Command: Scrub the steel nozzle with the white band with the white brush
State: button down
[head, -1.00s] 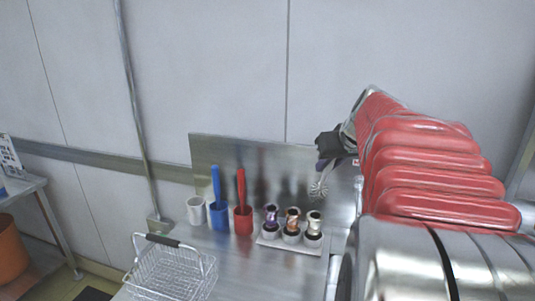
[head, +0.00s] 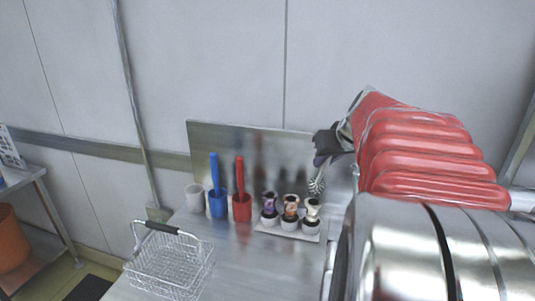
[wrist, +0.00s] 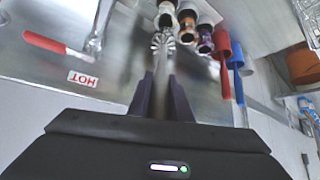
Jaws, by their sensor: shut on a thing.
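The steel nozzle with the white band (head: 312,209) stands at the right end of a row of three, upright on a pale tray (head: 287,235). It also shows at the top of the wrist view (wrist: 167,15). My gripper (head: 321,160) is shut on the white brush (head: 317,185), whose bristle head points down just above that nozzle. In the wrist view my fingers (wrist: 162,97) grip the brush handle, and the round bristle head (wrist: 163,41) appears close to the nozzle. I cannot tell whether they touch.
Purple (head: 269,203) and copper-coloured (head: 290,206) nozzles stand to the left. A blue brush (head: 214,172) and red brush (head: 239,174) stand in cups beside an empty-looking white cup (head: 195,197). A wire basket (head: 168,265) sits at front left. A steel backboard (head: 225,150) stands behind.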

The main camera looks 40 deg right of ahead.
jog(key=shift+f, duration=1.05)
dwell(1.0)
jog(key=shift+s+a, duration=0.6)
jog(key=shift+a, duration=0.1)
dwell(0.4)
jog(key=shift+w+d+f, duration=0.1)
jog(key=shift+w+d, duration=1.05)
jog(key=shift+d, duration=0.25)
jog(key=shift+s+a, duration=0.1)
jog(key=shift+s+a+f, duration=0.1)
jog(key=shift+s+a, duration=1)
jog(key=shift+a, duration=0.25)
jog(key=shift+w, duration=0.1)
